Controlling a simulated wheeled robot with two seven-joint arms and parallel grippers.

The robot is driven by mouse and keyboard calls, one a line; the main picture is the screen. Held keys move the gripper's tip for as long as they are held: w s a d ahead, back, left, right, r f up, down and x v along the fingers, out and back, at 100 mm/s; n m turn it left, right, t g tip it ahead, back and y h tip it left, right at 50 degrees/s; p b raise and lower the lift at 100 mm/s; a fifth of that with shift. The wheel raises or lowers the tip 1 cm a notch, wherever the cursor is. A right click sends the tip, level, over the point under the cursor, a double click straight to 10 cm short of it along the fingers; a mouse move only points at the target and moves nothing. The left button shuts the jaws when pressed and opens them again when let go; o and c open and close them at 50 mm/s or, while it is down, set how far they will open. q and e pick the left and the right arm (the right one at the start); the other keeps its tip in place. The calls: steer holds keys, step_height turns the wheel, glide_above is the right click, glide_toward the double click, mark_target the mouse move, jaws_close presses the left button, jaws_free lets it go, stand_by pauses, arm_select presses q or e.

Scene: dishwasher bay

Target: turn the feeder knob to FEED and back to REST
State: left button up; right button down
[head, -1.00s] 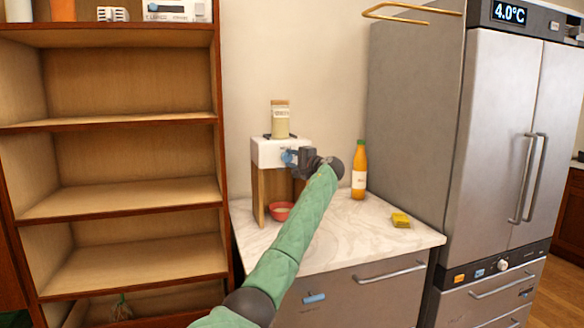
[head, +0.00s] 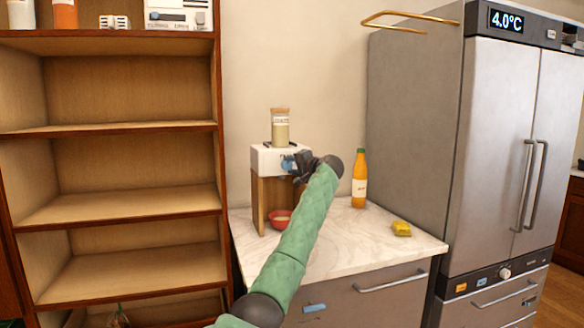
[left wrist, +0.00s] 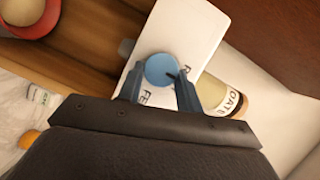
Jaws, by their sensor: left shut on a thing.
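The feeder (head: 266,158) stands on the marble counter, with a white top block on wooden legs. Its round blue knob (left wrist: 161,70) is on the white front face, with a dark pointer mark and partly covered lettering beside it. It also shows in the head view (head: 288,164), partly behind my gripper. My left gripper (left wrist: 159,92) is shut on the knob, one finger on each side. A jar (head: 280,128) with a printed label stands on top of the feeder. A red bowl (head: 279,217) sits under it, partly hidden by my arm. My right gripper is not in view.
An orange bottle (head: 359,178) and a yellow sponge-like item (head: 401,228) are on the marble counter (head: 345,245), right of my left arm. A wooden shelf (head: 120,128) stands at left, a tall steel fridge (head: 415,130) at right. The counter's front right is clear.

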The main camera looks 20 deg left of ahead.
arm_select(q)
steer(key=shift+f, duration=0.15)
steer(key=o, duration=1)
steer(key=shift+s+d, duration=0.25)
steer(key=shift+d, duration=0.2)
steer(key=b+v, duration=0.1)
steer(key=v, duration=0.5)
steer(key=shift+s+d, duration=0.2)
steer(key=shift+s, duration=0.05)
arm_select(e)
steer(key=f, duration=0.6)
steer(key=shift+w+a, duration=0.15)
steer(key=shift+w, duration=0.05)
